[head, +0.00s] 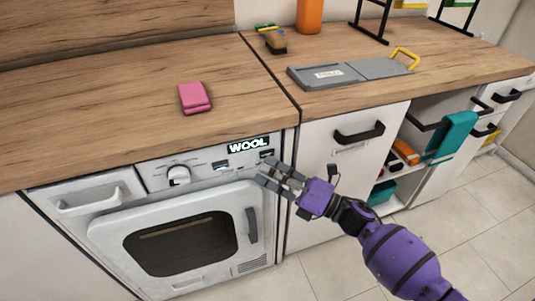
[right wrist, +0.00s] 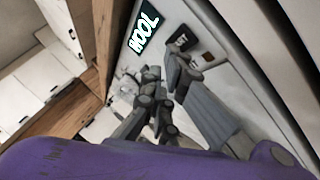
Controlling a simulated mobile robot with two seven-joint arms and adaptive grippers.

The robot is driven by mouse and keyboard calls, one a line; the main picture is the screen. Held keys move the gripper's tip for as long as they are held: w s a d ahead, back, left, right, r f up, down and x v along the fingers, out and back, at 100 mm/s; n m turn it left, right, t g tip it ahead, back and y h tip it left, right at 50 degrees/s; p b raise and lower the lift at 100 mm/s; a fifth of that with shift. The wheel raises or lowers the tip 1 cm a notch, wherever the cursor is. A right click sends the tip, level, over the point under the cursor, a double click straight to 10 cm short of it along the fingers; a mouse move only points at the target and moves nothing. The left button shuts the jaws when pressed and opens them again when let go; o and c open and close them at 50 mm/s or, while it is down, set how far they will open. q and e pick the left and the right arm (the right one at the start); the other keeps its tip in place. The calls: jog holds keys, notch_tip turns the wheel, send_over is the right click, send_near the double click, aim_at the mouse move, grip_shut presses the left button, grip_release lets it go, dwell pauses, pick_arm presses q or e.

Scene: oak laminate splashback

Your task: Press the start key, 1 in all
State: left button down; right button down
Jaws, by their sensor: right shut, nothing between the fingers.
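The white washing machine (head: 105,215) has a control panel with a dial (head: 179,175) and a lit display (head: 248,145) reading "WOOL". The display also shows in the right wrist view (right wrist: 144,28). A dark-labelled key (head: 266,153) sits right of and below the display, and another (head: 221,165) sits to its left. In the right wrist view a dark-labelled key (right wrist: 181,41) is near the fingers; its lettering is too small to read surely. My right gripper (head: 268,171) is shut and empty, its fingertips close to the panel's right end. I cannot tell whether they touch it. My left gripper is not in view.
A pink sponge (head: 194,98) lies on the wooden worktop (head: 100,105) above the machine.

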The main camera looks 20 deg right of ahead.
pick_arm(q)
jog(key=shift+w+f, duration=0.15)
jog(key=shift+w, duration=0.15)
pick_arm(e)
jog(key=shift+w, duration=0.4)
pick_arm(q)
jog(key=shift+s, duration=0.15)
pick_arm(e)
jog(key=shift+s, duration=0.1)
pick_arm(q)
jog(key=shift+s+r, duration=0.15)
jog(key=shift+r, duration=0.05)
pick_arm(e)
jog(key=shift+s, duration=0.75)
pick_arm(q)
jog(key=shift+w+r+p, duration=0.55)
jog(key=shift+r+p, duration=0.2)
pick_arm(e)
jog(key=s, duration=0.5)
jog(key=shift+d, duration=0.1)
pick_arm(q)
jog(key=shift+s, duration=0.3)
